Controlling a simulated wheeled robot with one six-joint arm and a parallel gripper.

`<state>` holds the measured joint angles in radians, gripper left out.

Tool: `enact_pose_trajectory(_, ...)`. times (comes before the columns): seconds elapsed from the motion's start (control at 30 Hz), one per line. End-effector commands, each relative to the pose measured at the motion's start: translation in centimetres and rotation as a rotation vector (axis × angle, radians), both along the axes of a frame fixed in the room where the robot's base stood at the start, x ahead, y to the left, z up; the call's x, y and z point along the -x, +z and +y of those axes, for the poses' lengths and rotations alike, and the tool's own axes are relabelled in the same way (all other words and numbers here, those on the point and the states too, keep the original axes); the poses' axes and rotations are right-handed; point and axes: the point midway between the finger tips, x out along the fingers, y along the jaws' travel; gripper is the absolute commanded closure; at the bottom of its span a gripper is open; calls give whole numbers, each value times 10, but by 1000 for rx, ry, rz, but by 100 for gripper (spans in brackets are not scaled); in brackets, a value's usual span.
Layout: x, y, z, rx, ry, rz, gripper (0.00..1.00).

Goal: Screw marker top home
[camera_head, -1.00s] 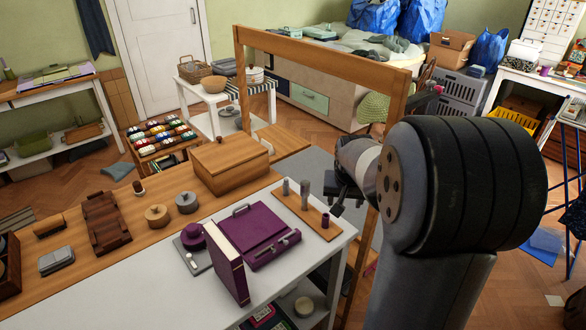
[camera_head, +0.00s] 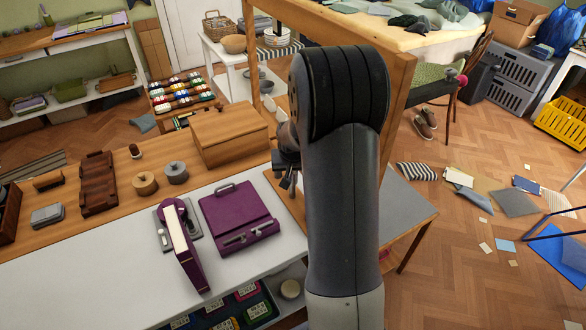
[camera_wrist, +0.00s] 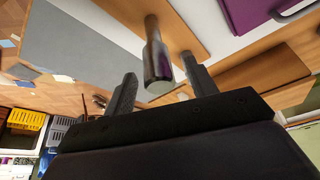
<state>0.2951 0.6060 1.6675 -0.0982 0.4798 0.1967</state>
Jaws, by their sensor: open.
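In the wrist view a grey metallic cylinder (camera_wrist: 156,60), which looks like the marker or its top, stands on a wooden board (camera_wrist: 181,30). My gripper (camera_wrist: 162,82) is open, and the cylinder shows between its two fingers; I see no contact. Part of another upright piece may lie behind the right finger, too hidden to tell. In the head view my gripper (camera_head: 287,174) is partly hidden behind my arm, at the white table's right end. My arm hides most of the board and its posts there. The small purple piece on the board is not visible now.
A wooden box (camera_head: 228,138) sits behind. A wooden frame post (camera_head: 398,95) rises close to the right of my arm.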

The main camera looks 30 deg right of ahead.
Motion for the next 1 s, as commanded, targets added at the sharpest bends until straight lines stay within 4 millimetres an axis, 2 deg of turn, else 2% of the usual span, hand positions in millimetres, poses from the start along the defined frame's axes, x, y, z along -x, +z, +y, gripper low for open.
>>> enact_pose_trajectory(0.2, 0, 0, 0, 0, 0, 0, 47)
enact_pose_trajectory(0.77, 0, 0, 0, 0, 0, 0, 93)
enact_pose_trajectory(1.0, 0, -3, 1, 1, -66, 0, 93)
